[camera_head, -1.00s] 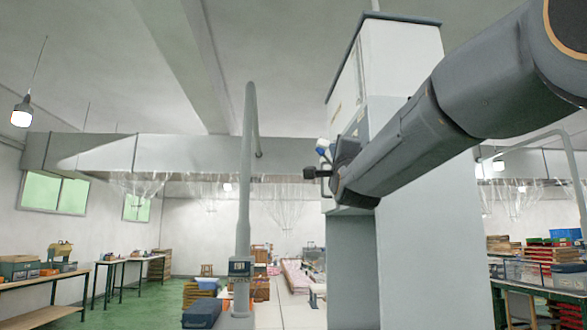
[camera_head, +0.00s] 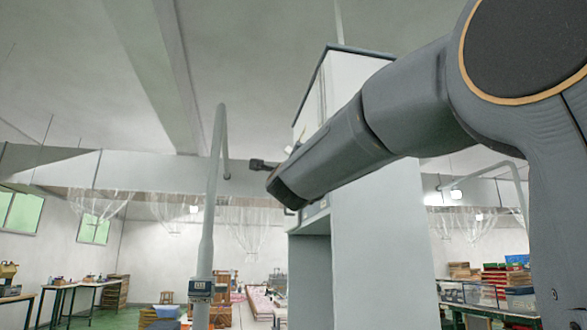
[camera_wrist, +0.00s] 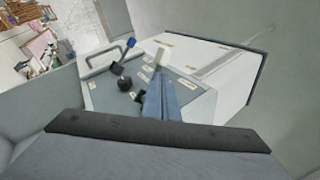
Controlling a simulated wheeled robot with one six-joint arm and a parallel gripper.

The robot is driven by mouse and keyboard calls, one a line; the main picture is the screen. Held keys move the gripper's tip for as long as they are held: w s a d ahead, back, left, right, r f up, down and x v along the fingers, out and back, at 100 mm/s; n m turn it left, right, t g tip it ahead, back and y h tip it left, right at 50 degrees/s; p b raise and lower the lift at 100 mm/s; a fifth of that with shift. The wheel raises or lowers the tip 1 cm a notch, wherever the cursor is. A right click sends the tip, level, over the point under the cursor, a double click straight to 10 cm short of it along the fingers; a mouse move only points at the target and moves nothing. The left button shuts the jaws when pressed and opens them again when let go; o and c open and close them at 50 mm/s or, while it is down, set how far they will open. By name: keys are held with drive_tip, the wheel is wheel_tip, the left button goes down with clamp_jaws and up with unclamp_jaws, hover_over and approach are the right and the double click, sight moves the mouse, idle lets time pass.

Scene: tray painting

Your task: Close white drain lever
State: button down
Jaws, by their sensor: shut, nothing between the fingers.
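In the wrist view, the grey front panel (camera_wrist: 100,93) of a large white cabinet holds a row of fittings. A white lever (camera_wrist: 158,56) stands out from it, its lower part hidden behind my gripper. My gripper (camera_wrist: 158,78) is shut and empty; its narrow blue-grey tip overlaps the white lever in the picture. I cannot tell whether they touch. In the head view, my arm covers most of the fittings. A small white tip (camera_head: 288,149) shows above the arm's end, and a dark piece sticks out to the left; I cannot make out my gripper there.
A blue-tipped lever (camera_wrist: 130,43) and a black knob (camera_wrist: 124,85) sit left of the white lever. A grey bar handle (camera_wrist: 100,55) is on the panel's far left. In the head view, a grey pipe (camera_head: 210,210) stands left of the cabinet (camera_head: 385,230).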

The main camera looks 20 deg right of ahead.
drive_tip(key=a+b+v, duration=0.1)
drive_tip(key=b+v, duration=0.1)
drive_tip(key=v, duration=0.7)
drive_tip(key=shift+r, duration=0.2)
drive_tip(key=shift+a, duration=0.15)
